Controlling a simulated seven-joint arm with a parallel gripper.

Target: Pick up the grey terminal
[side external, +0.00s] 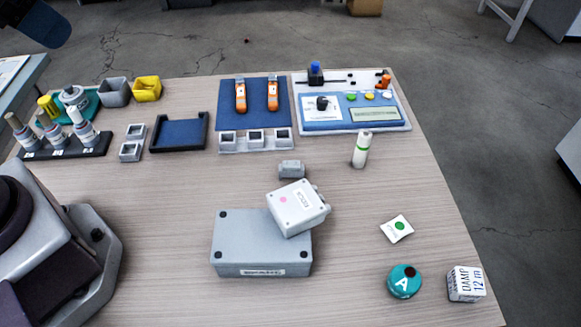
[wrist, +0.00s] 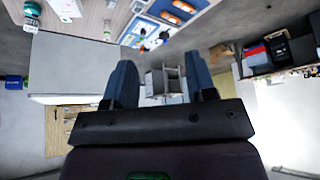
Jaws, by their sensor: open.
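A small grey block (side external: 291,169), which looks like the grey terminal, lies on the table just behind the grey boxes in the side external view. A light grey sensor box (side external: 297,207) rests tilted on a larger grey box (side external: 261,245) in front of it. My gripper (wrist: 160,62) is open in the wrist view, with two blue fingers apart and nothing between them. It points out across the room, away from the block. I cannot make out the block in the wrist view. A dark blue part at the top left of the side view may be mine.
Behind the block are a blue mat (side external: 254,92) with orange tools, a control panel (side external: 352,114) and a dark tray (side external: 180,133). A teal round item (side external: 404,281) and a white cube (side external: 465,284) sit front right.

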